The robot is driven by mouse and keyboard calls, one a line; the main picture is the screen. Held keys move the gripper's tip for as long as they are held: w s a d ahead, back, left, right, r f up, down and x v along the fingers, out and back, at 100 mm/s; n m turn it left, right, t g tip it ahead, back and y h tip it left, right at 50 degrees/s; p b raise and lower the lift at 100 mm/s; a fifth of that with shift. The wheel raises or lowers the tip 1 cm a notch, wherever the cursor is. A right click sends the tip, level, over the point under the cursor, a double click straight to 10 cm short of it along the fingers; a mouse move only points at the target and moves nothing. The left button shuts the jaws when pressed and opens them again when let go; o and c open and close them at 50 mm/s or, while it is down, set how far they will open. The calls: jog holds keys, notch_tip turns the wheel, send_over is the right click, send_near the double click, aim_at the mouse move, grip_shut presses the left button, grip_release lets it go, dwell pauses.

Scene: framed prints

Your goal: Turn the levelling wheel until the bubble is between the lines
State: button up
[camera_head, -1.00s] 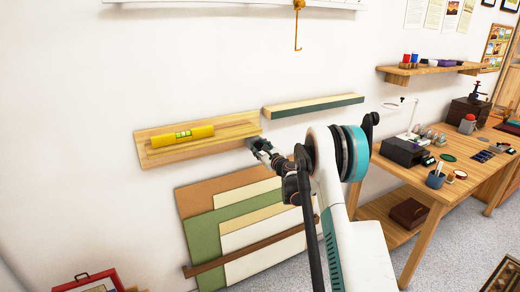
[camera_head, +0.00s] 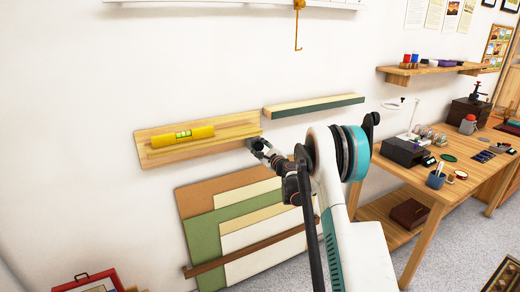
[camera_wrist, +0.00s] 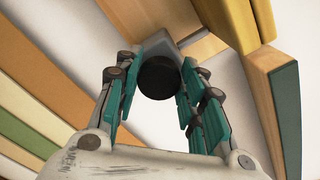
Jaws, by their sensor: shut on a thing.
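A yellow spirit level (camera_head: 160,140) with a green vial (camera_head: 183,134) lies along a wooden wall ledge (camera_head: 235,130). The vial is too small to tell where the bubble sits against the lines. My gripper (camera_head: 258,147) is at the right end of the ledge, below its edge. In the wrist view, a dark round wheel (camera_wrist: 158,78) sits under a grey bracket at the ledge's end. The teal fingers of my gripper (camera_wrist: 160,88) are on both sides of it, shut on it.
A second shelf with a green front edge (camera_head: 315,109) is on the wall just right of the gripper. Boards (camera_head: 205,240) lean on the wall below. A wooden workbench (camera_head: 410,176) with tools stands at right. A hook (camera_head: 297,35) hangs above.

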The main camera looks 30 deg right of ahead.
jog(key=o, duration=1)
jog(key=shift+o, duration=0.2)
jog(key=s, duration=1.2)
jog(key=shift+d, duration=0.2)
jog(key=shift+a, duration=0.1)
